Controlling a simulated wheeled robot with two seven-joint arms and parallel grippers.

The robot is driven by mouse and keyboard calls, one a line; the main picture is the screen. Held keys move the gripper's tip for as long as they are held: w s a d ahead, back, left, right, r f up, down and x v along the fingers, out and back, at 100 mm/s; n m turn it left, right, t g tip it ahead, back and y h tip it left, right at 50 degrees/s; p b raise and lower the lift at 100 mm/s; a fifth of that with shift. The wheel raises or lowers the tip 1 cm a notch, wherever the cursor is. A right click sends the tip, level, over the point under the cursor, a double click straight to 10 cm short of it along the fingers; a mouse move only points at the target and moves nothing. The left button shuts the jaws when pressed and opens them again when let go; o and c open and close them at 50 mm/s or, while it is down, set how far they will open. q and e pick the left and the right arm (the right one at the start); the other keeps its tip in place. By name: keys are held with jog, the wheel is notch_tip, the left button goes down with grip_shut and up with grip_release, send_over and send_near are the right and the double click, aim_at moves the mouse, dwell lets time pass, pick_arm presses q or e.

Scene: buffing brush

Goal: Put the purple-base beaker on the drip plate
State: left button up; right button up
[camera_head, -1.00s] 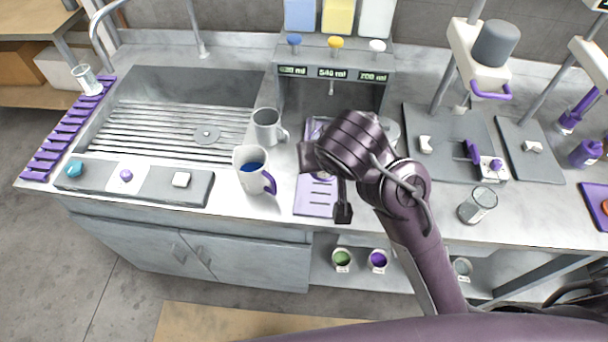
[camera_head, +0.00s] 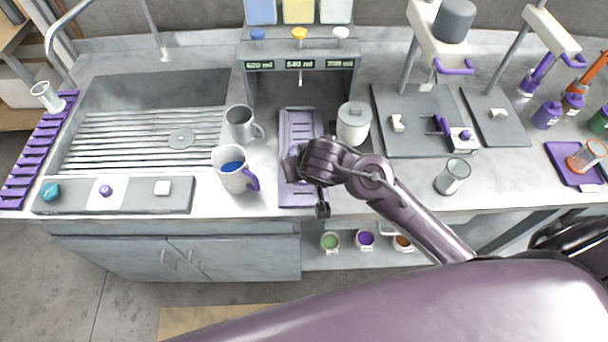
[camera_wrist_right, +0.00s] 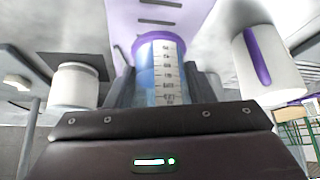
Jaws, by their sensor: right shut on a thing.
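My right gripper (camera_wrist_right: 160,92) is shut on the purple-base beaker (camera_wrist_right: 168,75), a clear beaker with dark scale marks, blue liquid and a purple ring at its base. In the head view my right gripper (camera_head: 296,166) is over the front half of the drip plate (camera_head: 297,124), a slotted lavender plate in front of the dispenser. The arm hides most of the beaker there. The drip plate also shows behind the beaker's base in the wrist view (camera_wrist_right: 196,18). I cannot tell whether the base touches the plate. My left gripper is out of view.
A purple-handled mug with blue contents (camera_head: 231,176) and a grey mug (camera_head: 240,125) stand left of the plate. A lidded white canister (camera_head: 353,128) stands close on its right. The dispenser (camera_head: 300,52) rises behind. A glass beaker (camera_head: 453,177) stands farther right.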

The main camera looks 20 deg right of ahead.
jog(key=shift+f+b, duration=0.35)
jog(key=shift+f, duration=1.65)
jog(key=shift+f, duration=0.1)
jog(key=o, duration=1)
